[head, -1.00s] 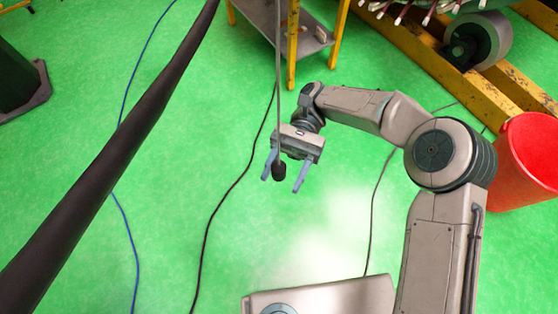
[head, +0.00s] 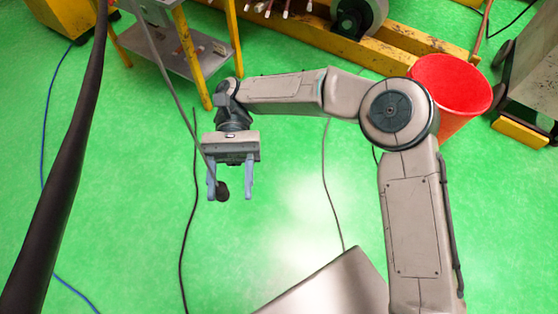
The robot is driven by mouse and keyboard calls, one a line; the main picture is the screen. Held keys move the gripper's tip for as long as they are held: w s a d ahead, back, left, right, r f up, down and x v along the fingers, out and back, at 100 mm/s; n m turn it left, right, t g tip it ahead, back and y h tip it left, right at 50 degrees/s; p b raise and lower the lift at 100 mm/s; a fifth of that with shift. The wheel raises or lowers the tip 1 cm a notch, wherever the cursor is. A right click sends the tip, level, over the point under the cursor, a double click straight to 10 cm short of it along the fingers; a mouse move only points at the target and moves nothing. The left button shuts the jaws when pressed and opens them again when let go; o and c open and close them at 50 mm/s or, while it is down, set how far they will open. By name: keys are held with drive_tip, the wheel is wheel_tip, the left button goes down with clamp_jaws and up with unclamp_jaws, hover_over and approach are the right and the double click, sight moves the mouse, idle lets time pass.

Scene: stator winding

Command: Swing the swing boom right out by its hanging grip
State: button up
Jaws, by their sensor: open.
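The hanging grip is a small black knob (head: 222,190) at the lower end of a thin grey line (head: 176,98), which slants down from the top left. My gripper (head: 230,194) is open, fingers toward the bottom of the picture. The knob shows between the fingers, close beside the left one; I cannot tell whether they touch. A thick dark bar (head: 62,185) crosses the left side, close to the camera; it may be the swing boom. The line's upper end is out of view, so its join to the bar does not show.
A yellow-legged grey cart (head: 165,62) stands behind my gripper. A red bucket (head: 450,95) is right of my arm, near yellow beams (head: 310,38) with a roller (head: 358,18). Thin cables lie on the green floor, otherwise open in front.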

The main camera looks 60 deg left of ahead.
drive_tip(key=w+d+r, duration=0.4)
drive_tip(key=w+r, duration=0.1)
drive_tip(key=w, duration=0.3)
drive_tip(key=shift+r, duration=0.25)
drive_tip(key=shift+w, duration=0.1)
